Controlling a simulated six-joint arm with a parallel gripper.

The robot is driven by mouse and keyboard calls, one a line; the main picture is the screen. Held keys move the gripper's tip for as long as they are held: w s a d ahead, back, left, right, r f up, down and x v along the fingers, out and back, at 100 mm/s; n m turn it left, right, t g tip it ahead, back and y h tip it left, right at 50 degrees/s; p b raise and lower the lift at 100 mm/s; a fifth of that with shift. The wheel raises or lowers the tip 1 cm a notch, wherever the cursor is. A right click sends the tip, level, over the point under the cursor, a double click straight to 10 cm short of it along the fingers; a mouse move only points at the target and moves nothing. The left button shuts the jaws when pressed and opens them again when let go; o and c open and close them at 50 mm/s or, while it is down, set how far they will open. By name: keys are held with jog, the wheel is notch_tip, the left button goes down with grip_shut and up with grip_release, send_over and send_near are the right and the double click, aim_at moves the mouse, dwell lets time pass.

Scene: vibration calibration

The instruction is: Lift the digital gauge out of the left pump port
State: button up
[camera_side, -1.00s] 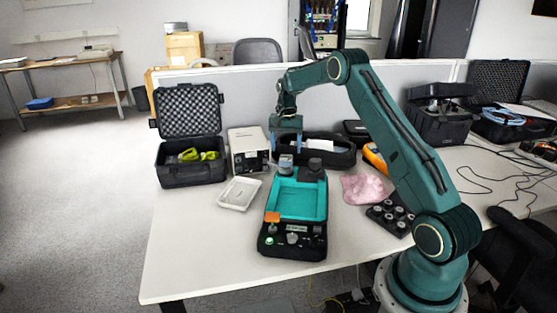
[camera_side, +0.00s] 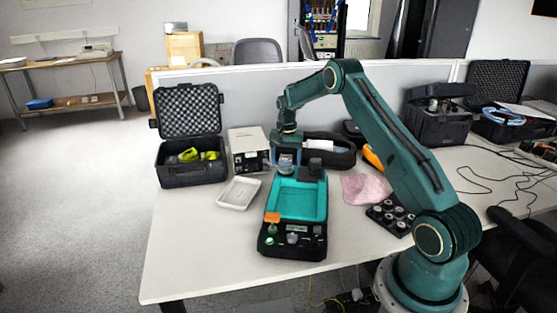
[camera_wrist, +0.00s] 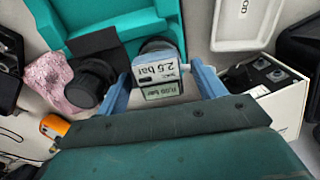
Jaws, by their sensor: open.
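The digital gauge (camera_side: 285,166) sits in the left port at the back of the teal and black pump (camera_side: 296,203). In the wrist view my gripper (camera_wrist: 161,74) is open, with a visible gap between each finger and the gauge. The gauge's lower body is partly hidden.
A black knob-like part (camera_wrist: 90,85) stands close beside the gauge, at the pump's right port. A white tray (camera_side: 239,193), a white instrument box (camera_side: 248,149), a black pouch (camera_side: 335,152) and a pink cloth (camera_side: 365,189) lie around the pump. The front left of the table is clear.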

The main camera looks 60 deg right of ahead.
aim_at(286, 157)
dwell(0.3)
jog(key=c, duration=1.1)
jog(key=shift+r, duration=0.2)
jog(key=shift+c, duration=0.2)
notch_tip(286, 157, up, 20)
dwell(0.5)
jog(key=shift+r, duration=1.85)
